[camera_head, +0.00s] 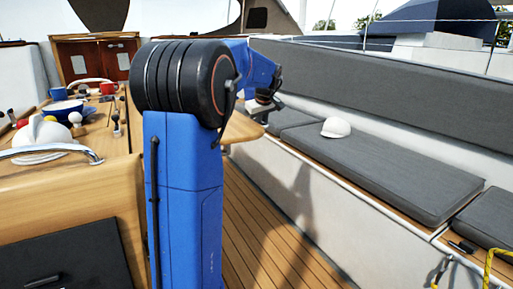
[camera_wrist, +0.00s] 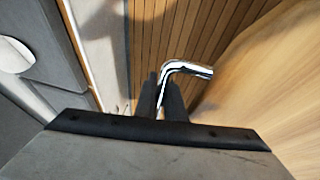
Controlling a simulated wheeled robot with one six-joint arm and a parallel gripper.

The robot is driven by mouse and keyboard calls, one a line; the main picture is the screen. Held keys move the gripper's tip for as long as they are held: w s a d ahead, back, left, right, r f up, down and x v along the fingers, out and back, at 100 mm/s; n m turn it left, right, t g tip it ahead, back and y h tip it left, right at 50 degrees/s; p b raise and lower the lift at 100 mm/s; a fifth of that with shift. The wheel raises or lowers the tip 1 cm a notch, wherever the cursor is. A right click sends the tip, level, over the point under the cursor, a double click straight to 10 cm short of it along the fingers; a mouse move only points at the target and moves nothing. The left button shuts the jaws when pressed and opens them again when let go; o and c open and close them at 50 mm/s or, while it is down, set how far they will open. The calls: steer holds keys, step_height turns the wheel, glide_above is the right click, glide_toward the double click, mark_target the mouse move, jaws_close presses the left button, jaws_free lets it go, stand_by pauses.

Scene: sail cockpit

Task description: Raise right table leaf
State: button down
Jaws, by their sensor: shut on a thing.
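The right table leaf (camera_head: 243,127) is light wood and shows just right of my blue column in the head view. The column hides much of it, and I cannot tell its exact tilt. It fills the right side of the wrist view (camera_wrist: 275,75). A bent chrome handle (camera_wrist: 188,67) sits beside the leaf's edge. My gripper (camera_wrist: 164,90) is shut on the handle, with its two dark fingers on either side of the handle's stem. In the head view my gripper (camera_head: 262,107) is at the leaf's right edge, by the bench.
The fixed table (camera_head: 60,187) at left holds a blue bowl (camera_head: 63,110), mugs and a white pot-like thing with a chrome bar. A grey-cushioned bench (camera_head: 390,170) with a white cap (camera_head: 336,127) runs along the right. Slatted floor (camera_head: 255,235) between them is clear.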

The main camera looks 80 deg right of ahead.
steer(key=shift+s+d+r, duration=0.1)
steer(key=shift+r, duration=1.05)
steer(key=c, duration=2.1)
jaws_free()
steer(key=v, duration=1.7)
steer(key=shift+w+a, duration=0.3)
steer(key=shift+a, duration=0.05)
